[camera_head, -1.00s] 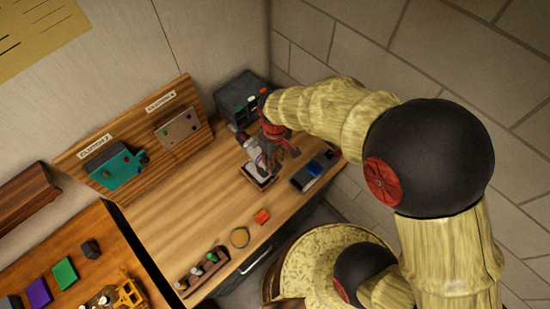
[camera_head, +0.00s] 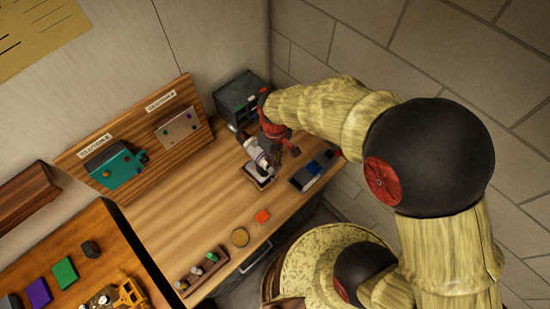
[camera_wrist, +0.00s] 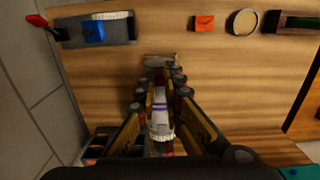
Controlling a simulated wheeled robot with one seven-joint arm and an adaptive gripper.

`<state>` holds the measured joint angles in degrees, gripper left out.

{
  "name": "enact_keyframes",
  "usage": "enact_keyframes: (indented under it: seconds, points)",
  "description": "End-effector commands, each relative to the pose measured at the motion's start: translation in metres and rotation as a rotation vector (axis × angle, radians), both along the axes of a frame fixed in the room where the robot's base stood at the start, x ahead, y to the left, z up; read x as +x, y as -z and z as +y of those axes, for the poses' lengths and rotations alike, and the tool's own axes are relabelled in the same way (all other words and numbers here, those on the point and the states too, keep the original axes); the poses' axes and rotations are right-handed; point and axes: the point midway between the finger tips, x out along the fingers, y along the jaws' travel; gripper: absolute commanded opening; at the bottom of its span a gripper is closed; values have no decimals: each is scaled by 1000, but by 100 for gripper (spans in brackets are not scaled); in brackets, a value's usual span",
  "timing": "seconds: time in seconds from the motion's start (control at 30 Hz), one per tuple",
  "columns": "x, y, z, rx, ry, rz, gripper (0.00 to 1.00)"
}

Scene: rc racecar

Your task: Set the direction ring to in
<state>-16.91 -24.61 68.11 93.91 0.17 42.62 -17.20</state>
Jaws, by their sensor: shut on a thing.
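A white and grey hand tool with a purple band (camera_wrist: 158,103) lies lengthwise between the fingers of my gripper (camera_wrist: 159,82) in the wrist view. In the head view the pale tool (camera_head: 255,151) is beside my red and dark gripper (camera_head: 273,150), above a small dark-edged stand (camera_head: 260,182). My gripper is shut on the tool. The direction ring cannot be told apart clearly; a white ribbed collar (camera_wrist: 160,131) shows at the tool's near end. No setting mark is readable.
A dark device with a blue block (camera_head: 314,168) stands right of the stand. An orange block (camera_head: 262,216), a round ring-shaped dish (camera_head: 240,237) and a rack (camera_head: 202,270) lie along the front edge. A dark drawer box (camera_head: 240,100) is behind. The bench's middle left is clear.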

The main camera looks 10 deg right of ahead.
Motion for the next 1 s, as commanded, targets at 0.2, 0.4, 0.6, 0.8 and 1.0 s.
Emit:
enact_keyframes:
  seconds: [0.2,0.4,0.6,0.8,1.0]
  points:
    - [3,1,-4,43,5,30,0]
    - [8,3,-12,142,9,95,0]
    - [14,7,-19,259,7,172,0]
    - [17,9,-25,354,3,236,0]
    - [19,10,-28,412,3,276,0]
